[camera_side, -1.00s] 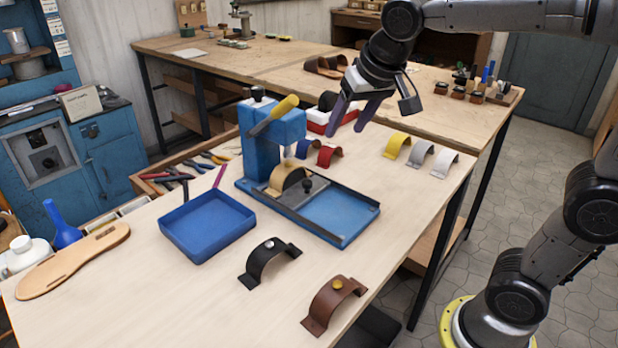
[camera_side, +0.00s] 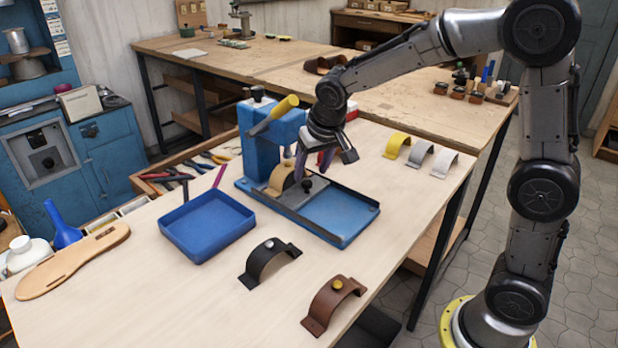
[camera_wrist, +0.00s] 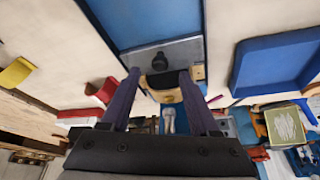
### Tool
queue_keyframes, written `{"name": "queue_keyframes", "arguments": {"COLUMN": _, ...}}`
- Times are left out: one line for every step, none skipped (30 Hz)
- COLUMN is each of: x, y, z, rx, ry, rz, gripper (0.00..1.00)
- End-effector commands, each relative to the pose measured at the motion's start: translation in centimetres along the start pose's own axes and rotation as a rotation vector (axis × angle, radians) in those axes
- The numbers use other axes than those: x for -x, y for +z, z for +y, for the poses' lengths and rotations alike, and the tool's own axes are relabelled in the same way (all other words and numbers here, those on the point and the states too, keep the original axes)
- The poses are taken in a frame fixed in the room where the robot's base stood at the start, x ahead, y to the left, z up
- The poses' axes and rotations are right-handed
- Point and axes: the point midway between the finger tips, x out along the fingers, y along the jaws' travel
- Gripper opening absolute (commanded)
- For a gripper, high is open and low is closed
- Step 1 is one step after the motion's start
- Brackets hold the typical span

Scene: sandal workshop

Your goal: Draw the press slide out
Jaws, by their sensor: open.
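The blue press (camera_side: 262,135) with its yellow-handled lever (camera_side: 274,116) stands near the back of the light table. Its grey slide (camera_side: 298,193) sits in the rails at the near end of the press head, with a black knob (camera_side: 306,185) on top. A tan strap (camera_side: 279,179) arches over the slide's inner end, under the head. In the wrist view the knob (camera_wrist: 159,61) lies just beyond the fingertips. My gripper (camera_side: 313,163) is open, pointing down above the slide and knob.
The blue tray (camera_side: 327,212) of the press extends empty to the right of the slide. A blue bin (camera_side: 207,224) stands to the left. Black (camera_side: 268,262) and brown (camera_side: 332,303) straps lie in front; yellow (camera_side: 397,145), grey and white straps lie to the right.

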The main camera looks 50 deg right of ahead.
Motion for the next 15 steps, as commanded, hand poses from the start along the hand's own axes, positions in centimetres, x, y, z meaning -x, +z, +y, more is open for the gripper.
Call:
{"name": "queue_keyframes", "arguments": {"x": -0.9, "y": 0.1, "z": 0.1, "rx": 0.0, "ry": 0.002, "rz": -0.004, "gripper": 0.62}}
{"name": "queue_keyframes", "arguments": {"x": -1.4, "y": 0.1, "z": 0.1, "rx": 0.0, "ry": 0.002, "rz": -0.004, "gripper": 0.62}}
{"name": "queue_keyframes", "arguments": {"x": -1.9, "y": 0.1, "z": 0.1, "rx": 0.0, "ry": 0.002, "rz": -0.004, "gripper": 0.62}}
{"name": "queue_keyframes", "arguments": {"x": -2.3, "y": 0.1, "z": 0.1, "rx": 0.001, "ry": 0.002, "rz": -0.004, "gripper": 0.62}}
{"name": "queue_keyframes", "arguments": {"x": -2.6, "y": 0.1, "z": 0.1, "rx": 0.001, "ry": 0.001, "rz": -0.002, "gripper": 0.62}}
{"name": "queue_keyframes", "arguments": {"x": -2.9, "y": 0.1, "z": 0.1, "rx": 0.001, "ry": 0.001, "rz": -0.002, "gripper": 0.62}}
{"name": "queue_keyframes", "arguments": {"x": -3.2, "y": 0.1, "z": 0.0, "rx": 0.001, "ry": 0.001, "rz": -0.002, "gripper": 0.62}}
{"name": "queue_keyframes", "arguments": {"x": -3.4, "y": 0.1, "z": 0.0, "rx": 0.001, "ry": 0.001, "rz": -0.002, "gripper": 0.62}}
{"name": "queue_keyframes", "arguments": {"x": -3.5, "y": 0.0, "z": 0.0, "rx": 0.0, "ry": 0.0, "rz": -0.001, "gripper": 0.62}}
{"name": "queue_keyframes", "arguments": {"x": -3.6, "y": 0.0, "z": 0.0, "rx": 0.0, "ry": 0.0, "rz": 0.0, "gripper": 0.62}}
{"name": "queue_keyframes", "arguments": {"x": -3.7, "y": 0.0, "z": 0.0, "rx": 0.0, "ry": 0.0, "rz": 0.0, "gripper": 0.62}}
{"name": "queue_keyframes", "arguments": {"x": -3.8, "y": 0.0, "z": 0.0, "rx": 0.0, "ry": -0.001, "rz": 0.0, "gripper": 0.62}}
{"name": "queue_keyframes", "arguments": {"x": -3.8, "y": 0.0, "z": 0.0, "rx": 0.0, "ry": -0.001, "rz": 0.0, "gripper": 0.62}}
{"name": "queue_keyframes", "arguments": {"x": -3.8, "y": 0.0, "z": 0.0, "rx": 0.0, "ry": -0.001, "rz": 0.0, "gripper": 0.62}}
{"name": "queue_keyframes", "arguments": {"x": -3.8, "y": 0.0, "z": 0.0, "rx": 0.0, "ry": -0.001, "rz": 0.001, "gripper": 0.62}}
